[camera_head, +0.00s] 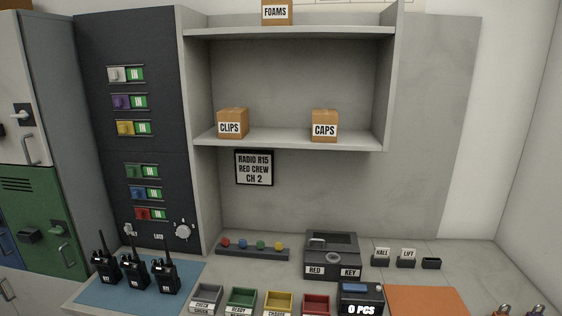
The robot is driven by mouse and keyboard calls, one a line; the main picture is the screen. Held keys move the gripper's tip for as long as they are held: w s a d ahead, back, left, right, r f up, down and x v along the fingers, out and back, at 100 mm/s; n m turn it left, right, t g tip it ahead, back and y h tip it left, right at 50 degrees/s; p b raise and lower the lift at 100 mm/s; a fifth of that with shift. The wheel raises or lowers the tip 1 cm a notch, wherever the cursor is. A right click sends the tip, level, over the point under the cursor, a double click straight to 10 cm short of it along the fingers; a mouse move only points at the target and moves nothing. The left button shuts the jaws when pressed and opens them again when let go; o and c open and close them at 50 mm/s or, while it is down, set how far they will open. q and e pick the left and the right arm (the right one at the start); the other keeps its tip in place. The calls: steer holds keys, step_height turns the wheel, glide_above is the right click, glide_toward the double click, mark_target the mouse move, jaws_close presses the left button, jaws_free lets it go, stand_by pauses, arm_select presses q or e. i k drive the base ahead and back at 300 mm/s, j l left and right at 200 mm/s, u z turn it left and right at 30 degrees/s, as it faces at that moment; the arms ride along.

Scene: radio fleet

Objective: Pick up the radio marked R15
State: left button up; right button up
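Three black radios with upright antennas stand on a blue mat (190,270) at the lower left: a left one (105,268), a middle one (132,270) and a right one (166,277). Each has a small white mark low on its front. The marks are too small to read surely, so I cannot tell which radio is R15. A wall sign (254,168) reads RADIO R15, RED CREW, CH 2. Neither of my grippers is in view.
Bins (241,300) line the front edge, beside a counter reading 0 PCS (361,299). Behind are a strip with coloured knobs (252,251) and a RED KEY box (332,256). An orange mat (428,301) lies bare at right. A dark panel (135,100) rises behind the radios.

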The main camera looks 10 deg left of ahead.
mark_target(137, 275)
steer(key=u, duration=1.25)
